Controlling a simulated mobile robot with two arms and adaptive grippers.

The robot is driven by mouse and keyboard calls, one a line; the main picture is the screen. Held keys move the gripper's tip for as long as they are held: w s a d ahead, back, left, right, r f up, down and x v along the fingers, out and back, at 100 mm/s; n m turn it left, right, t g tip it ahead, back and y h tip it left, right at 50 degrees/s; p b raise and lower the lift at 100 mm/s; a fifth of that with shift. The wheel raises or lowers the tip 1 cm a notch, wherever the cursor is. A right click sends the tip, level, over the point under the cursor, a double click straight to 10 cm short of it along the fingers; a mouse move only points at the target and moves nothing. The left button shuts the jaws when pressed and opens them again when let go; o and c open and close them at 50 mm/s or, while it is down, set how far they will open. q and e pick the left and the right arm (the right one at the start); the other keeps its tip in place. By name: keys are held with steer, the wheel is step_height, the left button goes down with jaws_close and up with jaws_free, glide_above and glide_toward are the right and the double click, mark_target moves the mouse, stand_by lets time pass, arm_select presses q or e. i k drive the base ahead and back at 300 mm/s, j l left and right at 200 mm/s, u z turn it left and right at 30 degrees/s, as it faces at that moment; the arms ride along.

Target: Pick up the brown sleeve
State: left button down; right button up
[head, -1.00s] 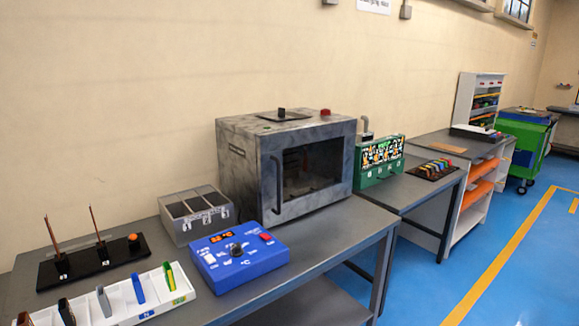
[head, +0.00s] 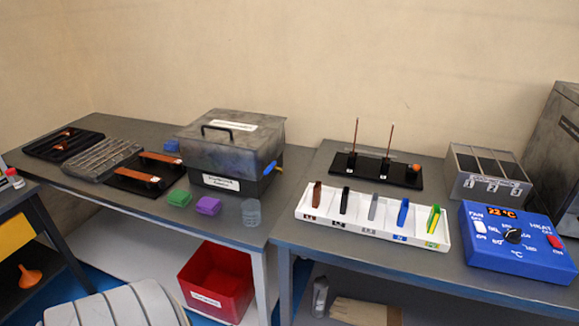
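The brown sleeve (head: 316,195) stands tilted in the leftmost slot of a white tray (head: 371,233) on the right-hand table. To its right in the same tray stand a black sleeve (head: 344,201), a grey sleeve (head: 373,207), a blue sleeve (head: 402,213) and a green and yellow sleeve (head: 433,219). Neither of my grippers shows in the head view.
A black base with two upright copper rods (head: 375,170) stands behind the tray. A blue control box (head: 515,240) and a grey three-slot bin (head: 487,172) are to the right. A lidded grey box (head: 230,150) stands on the left table. A red bin (head: 215,284) is below.

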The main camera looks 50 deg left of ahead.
mark_target(317, 194)
steer(key=u, duration=1.35)
steer(key=i+l, duration=0.15)
steer(key=l, duration=0.2)
steer(key=i+l, duration=0.15)
steer(key=l, duration=0.15)
steer(key=i+l+u, duration=0.1)
steer(key=l, duration=0.25)
steer(key=i, duration=0.05)
